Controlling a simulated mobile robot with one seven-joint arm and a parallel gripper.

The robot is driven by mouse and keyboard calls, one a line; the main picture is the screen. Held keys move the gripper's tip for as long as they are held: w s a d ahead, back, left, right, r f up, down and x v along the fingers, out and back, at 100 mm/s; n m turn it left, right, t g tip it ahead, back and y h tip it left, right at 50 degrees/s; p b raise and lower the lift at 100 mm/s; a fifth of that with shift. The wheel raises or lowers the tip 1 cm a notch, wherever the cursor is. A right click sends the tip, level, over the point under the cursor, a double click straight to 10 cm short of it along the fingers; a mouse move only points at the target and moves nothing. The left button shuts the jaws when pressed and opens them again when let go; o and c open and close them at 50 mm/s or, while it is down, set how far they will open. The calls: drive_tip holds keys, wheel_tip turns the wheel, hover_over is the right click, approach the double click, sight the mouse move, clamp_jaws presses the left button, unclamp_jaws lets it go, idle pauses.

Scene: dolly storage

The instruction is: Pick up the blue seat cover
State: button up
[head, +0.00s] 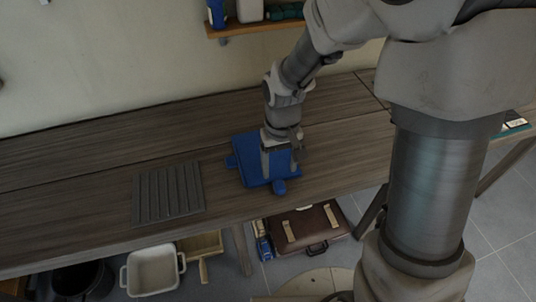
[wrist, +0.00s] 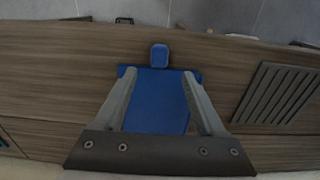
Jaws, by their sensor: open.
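The blue seat cover (head: 248,172) lies on the wooden table near its front edge in the head view. In the wrist view the blue seat cover (wrist: 157,100) is a flat blue panel with a rounded tab sticking out beyond its far side. My gripper (head: 279,171) points down over the cover. In the wrist view my gripper (wrist: 160,80) is open, with one finger along each side of the panel. I cannot tell whether the fingers touch it. The near end of the cover is hidden by the gripper's body.
A grey ribbed mat (head: 168,194) lies on the table (head: 90,205) left of the cover. A wall shelf (head: 262,27) with bottles hangs behind. Below the table are a brown case (head: 305,232), a white basin (head: 152,272) and a dark pot (head: 82,280). The table right of the cover is clear.

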sight(279, 181)
drive_tip(key=f, duration=0.2)
drive_tip(key=f+b, duration=0.1)
drive_tip(key=f, duration=0.1)
drive_tip(key=f+b, duration=0.1)
drive_tip(key=f, duration=0.1)
drive_tip(key=shift+w+f, duration=0.25)
drive_tip(key=shift+w, duration=0.05)
drive_tip(key=shift+r, duration=0.1)
clamp_jaws()
